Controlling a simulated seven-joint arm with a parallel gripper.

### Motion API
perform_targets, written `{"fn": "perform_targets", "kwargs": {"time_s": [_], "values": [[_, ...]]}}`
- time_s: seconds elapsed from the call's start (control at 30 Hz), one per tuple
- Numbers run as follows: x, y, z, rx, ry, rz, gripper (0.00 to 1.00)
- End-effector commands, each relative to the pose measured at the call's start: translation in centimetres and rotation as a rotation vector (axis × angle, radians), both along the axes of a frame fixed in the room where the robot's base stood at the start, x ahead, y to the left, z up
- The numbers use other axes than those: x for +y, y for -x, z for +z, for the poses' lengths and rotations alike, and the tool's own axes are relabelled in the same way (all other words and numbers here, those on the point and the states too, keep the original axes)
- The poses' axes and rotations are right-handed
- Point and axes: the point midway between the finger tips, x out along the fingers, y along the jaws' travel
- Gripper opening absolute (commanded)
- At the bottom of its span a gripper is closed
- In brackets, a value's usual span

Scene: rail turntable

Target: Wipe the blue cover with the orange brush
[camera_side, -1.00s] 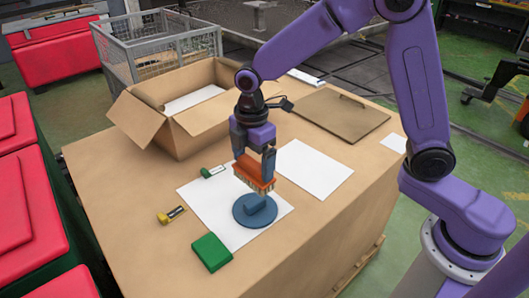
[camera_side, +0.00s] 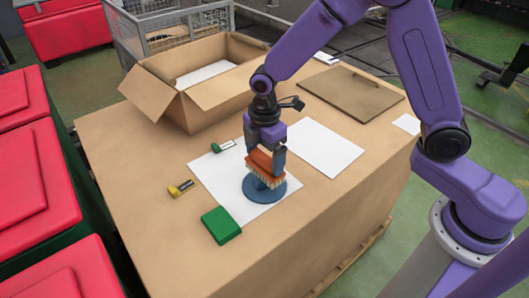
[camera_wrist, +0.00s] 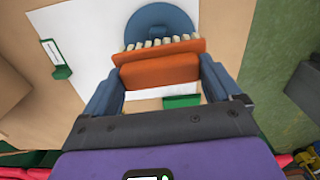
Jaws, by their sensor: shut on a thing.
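The blue cover (camera_side: 281,190), a round disc with a raised knob, lies on a white sheet (camera_side: 215,180) on the cardboard-coloured work surface. It also shows at the top of the wrist view (camera_wrist: 178,22). My gripper (camera_side: 265,152) is shut on the orange brush (camera_side: 262,162), with one finger on either side of its body. The brush is right over the cover, with its pale bristles (camera_wrist: 160,43) toward it and hiding part of the knob. I cannot tell whether the bristles touch the cover.
A green block (camera_side: 221,225), a yellow item (camera_side: 181,188) and a small green labelled item (camera_side: 222,146) lie around the sheet. An open carton (camera_side: 180,105) stands behind. A second white sheet (camera_side: 324,148) and a brown board (camera_side: 350,92) lie to the right.

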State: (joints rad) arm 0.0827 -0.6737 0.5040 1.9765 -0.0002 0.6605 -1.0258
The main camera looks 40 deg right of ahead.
Motion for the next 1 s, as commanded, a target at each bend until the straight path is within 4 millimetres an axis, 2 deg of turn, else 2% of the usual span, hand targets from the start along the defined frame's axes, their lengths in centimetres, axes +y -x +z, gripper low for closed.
{"fn": "perform_targets", "kwargs": {"time_s": [1.0], "values": [[-0.01,0.00,-0.84,0.001,0.001,0.000,0.67]]}}
